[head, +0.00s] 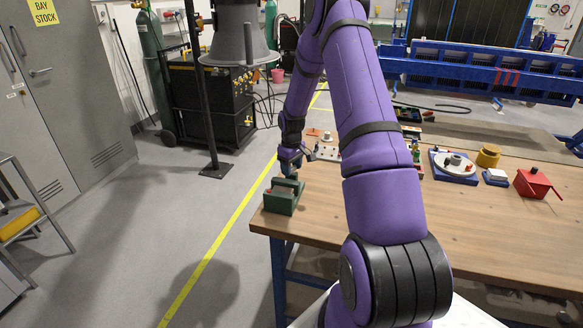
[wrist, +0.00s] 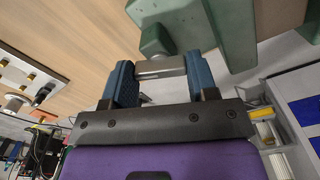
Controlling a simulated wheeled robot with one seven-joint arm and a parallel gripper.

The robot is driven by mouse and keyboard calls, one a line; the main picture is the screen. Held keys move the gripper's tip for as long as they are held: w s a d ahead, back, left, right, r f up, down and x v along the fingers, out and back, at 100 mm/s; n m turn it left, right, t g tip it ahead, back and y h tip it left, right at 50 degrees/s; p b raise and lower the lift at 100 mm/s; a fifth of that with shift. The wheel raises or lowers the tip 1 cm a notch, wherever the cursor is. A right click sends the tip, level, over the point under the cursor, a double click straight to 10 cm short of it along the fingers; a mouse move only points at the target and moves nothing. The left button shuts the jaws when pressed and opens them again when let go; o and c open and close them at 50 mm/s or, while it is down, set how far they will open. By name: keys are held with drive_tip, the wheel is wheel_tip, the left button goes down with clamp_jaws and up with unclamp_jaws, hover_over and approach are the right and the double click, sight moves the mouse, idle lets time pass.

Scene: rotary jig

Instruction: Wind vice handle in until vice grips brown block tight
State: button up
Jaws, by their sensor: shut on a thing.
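The green vice (head: 281,203) stands at the near left corner of the wooden bench. A small reddish-brown patch shows at its top in the head view, too small to say surely that it is the brown block. In the wrist view the vice's green body (wrist: 225,35) fills the top. A grey metal handle bar (wrist: 161,67) with a green hub (wrist: 155,41) lies between the blue fingers of my gripper (wrist: 161,82), which is shut on it. In the head view my gripper (head: 290,163) is just above and behind the vice. How tightly the jaws meet the block cannot be seen.
On the bench (head: 400,215) to the right are a blue plate with a white disc (head: 453,166), a yellow cylinder (head: 488,156) and a red box with a lever (head: 535,184). A pale panel with knobs (head: 325,152) lies behind my gripper. The bench's left edge is close to the vice.

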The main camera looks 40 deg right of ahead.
drive_tip(key=m, duration=0.3)
drive_tip(key=shift+m, duration=2.1)
drive_tip(key=o, duration=0.9)
drive_tip(key=shift+o, duration=0.2)
wheel_tip(320, 180, up, 11)
drive_tip(key=shift+f, duration=0.1)
